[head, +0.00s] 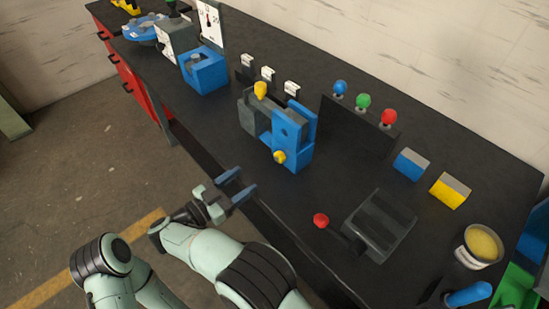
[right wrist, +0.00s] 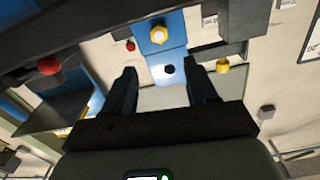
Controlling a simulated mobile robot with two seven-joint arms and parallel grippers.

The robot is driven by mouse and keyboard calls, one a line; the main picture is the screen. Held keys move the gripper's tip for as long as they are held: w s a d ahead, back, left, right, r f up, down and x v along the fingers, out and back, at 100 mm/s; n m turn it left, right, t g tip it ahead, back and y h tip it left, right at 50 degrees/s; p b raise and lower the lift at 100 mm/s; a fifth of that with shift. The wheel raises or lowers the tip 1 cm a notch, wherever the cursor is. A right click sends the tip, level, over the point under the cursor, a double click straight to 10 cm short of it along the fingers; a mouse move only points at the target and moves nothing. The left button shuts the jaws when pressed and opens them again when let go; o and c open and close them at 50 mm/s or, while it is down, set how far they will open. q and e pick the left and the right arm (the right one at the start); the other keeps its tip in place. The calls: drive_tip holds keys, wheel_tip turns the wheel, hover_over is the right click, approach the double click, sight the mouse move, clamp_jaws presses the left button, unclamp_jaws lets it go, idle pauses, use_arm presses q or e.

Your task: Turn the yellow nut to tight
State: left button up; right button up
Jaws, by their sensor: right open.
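The yellow nut (head: 279,156) sits low on the front face of a blue block (head: 289,130) on the bench. In the right wrist view a yellow hexagonal nut (right wrist: 158,34) with a pale centre shows on a blue face. My right gripper (head: 240,185) is open and empty, apart from the nut, to its lower left near the bench's front edge. Its two dark fingers (right wrist: 161,80) stand apart in the right wrist view, with the nut above the gap between them. My left gripper does not show.
A yellow knob (head: 260,89) tops the grey part beside the blue block. A red-knobbed lever (head: 321,220) and its grey box (head: 380,226) stand to the right. Blue, green and red knobs (head: 363,101) line a dark panel behind. Bare bench top lies between the block and the lever.

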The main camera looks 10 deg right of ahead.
sight(277, 157)
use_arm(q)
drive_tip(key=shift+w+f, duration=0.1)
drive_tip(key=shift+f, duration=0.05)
use_arm(e)
drive_tip(key=x, duration=1.1)
